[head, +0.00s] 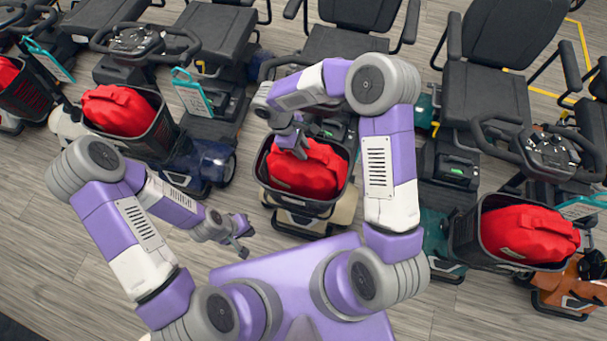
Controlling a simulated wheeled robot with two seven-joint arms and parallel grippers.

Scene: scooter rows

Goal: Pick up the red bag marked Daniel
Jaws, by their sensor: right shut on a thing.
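A red bag (312,168) sits in the dark front basket (335,205) of the middle scooter. My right gripper (298,148) reaches down from above to this bag and is shut on its top. Similar red bags lie in other scooter baskets: one at the left (118,109), one at the right (530,233) and one at the far left edge (8,72). No name can be read on any bag. My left gripper (241,244) is over the floor, left of the middle basket and apart from all bags; its jaws are too small to judge.
Scooters with black seats stand in a row across the view, with handlebars (548,145) beside and behind the baskets. Teal tags (190,92) hang on some of them. The wood-look floor (50,240) is free at the lower left.

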